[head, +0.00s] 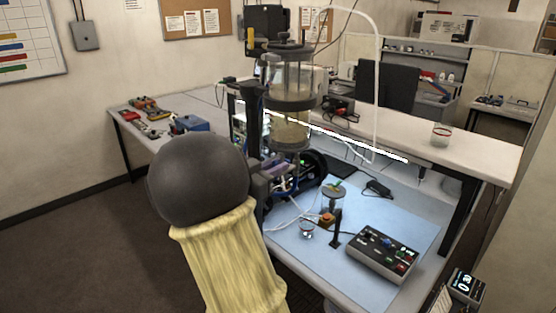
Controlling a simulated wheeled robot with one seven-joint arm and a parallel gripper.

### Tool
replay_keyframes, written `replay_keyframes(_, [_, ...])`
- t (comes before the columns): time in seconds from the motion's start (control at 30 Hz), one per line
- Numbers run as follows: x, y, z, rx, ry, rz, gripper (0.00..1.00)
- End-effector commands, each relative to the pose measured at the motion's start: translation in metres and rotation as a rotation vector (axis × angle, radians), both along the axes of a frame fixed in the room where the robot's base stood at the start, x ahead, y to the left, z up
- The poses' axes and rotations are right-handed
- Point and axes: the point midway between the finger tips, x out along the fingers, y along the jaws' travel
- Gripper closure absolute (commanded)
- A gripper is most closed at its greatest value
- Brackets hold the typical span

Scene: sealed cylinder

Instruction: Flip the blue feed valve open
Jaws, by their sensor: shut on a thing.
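The sealed cylinder (290,92), a clear upright vessel with grey rings and a cloudy, pale lower part, stands in the middle of the head view. Small blue parts (294,184) show low beneath it, among tubes and wiring. They appear to be the blue feed valve, but its handle angle cannot be made out. My arm reaches up from the bottom in a yellow sleeve with a dark grey ball joint. My gripper (268,181) shows only in part beyond the ball, at the blue parts, and is shut on what appears to be the valve. Its fingertips are mostly hidden.
A blue mat (400,213) on the bench carries a grey control box (383,255), a small clear jar (332,200) and a black adapter (378,188). A white tube (377,90) loops over the bench. A glass beaker (440,135) stands on the white counter. Open floor lies left.

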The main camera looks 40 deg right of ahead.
Motion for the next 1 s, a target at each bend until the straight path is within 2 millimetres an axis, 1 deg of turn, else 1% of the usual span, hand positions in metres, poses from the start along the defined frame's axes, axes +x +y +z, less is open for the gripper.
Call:
replay_keyframes(0.03, [0.0015,0.0001,0.0061,-0.005,0.024,0.001,1.0])
replay_keyframes(0.2, [0.0028,0.0003,0.0034,-0.009,0.068,0.002,1.0])
replay_keyframes(0.47, [0.0031,0.0006,0.0027,-0.01,0.068,0.003,1.0])
replay_keyframes(0.5, [0.0033,0.0008,0.0028,-0.011,0.068,0.004,0.8])
replay_keyframes(0.57, [0.0034,0.0012,0.0027,-0.01,0.068,0.004,0.69])
replay_keyframes(0.6, [0.0034,0.0014,0.0024,-0.01,0.068,0.004,0.65])
replay_keyframes(0.87, [0.0036,0.0028,0.0012,-0.008,0.07,0.006,0.65])
replay_keyframes(1.0, [0.0037,0.0096,0.0003,-0.007,0.068,0.007,0.65])
